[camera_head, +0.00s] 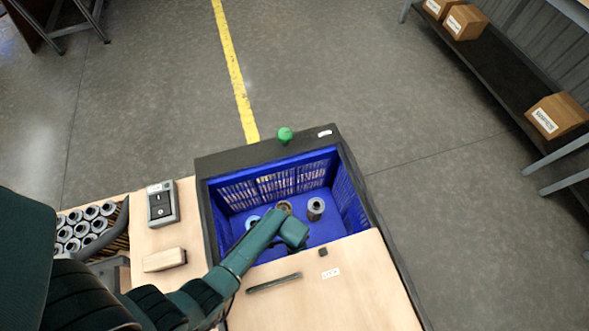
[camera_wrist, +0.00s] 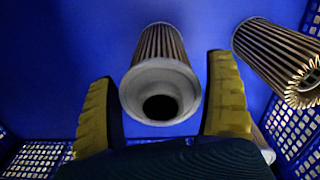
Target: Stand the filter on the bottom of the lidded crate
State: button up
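The lidded crate (camera_head: 361,212) is blue inside with a dark rim. A pale wooden lid panel (camera_head: 345,290) covers its near part, and the far part is open. My gripper reaches down into the opening, its fingers hidden by my arm in the head view. In the wrist view my gripper (camera_wrist: 163,65) is open, with yellow-padded fingers on both sides of a pleated filter (camera_wrist: 160,75) and narrow gaps showing. This filter's grey end ring faces the camera; it appears upright on the blue floor. A second pleated filter (camera_wrist: 280,60) is to the right.
In the head view, a grey filter (camera_head: 316,209), a brownish one (camera_head: 284,207) and a ringed one (camera_head: 252,221) show inside the crate. A green knob (camera_head: 285,134) is at the far rim. A grey box (camera_head: 162,205) and wooden block (camera_head: 165,260) lie left.

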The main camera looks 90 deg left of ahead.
jog(key=shift+o, duration=0.3)
jog(key=shift+r, duration=0.15)
notch_tip(320, 180, up, 12)
jog(key=p, duration=0.7)
jog(key=shift+w+a, duration=0.1)
jog(key=shift+w, duration=0.05)
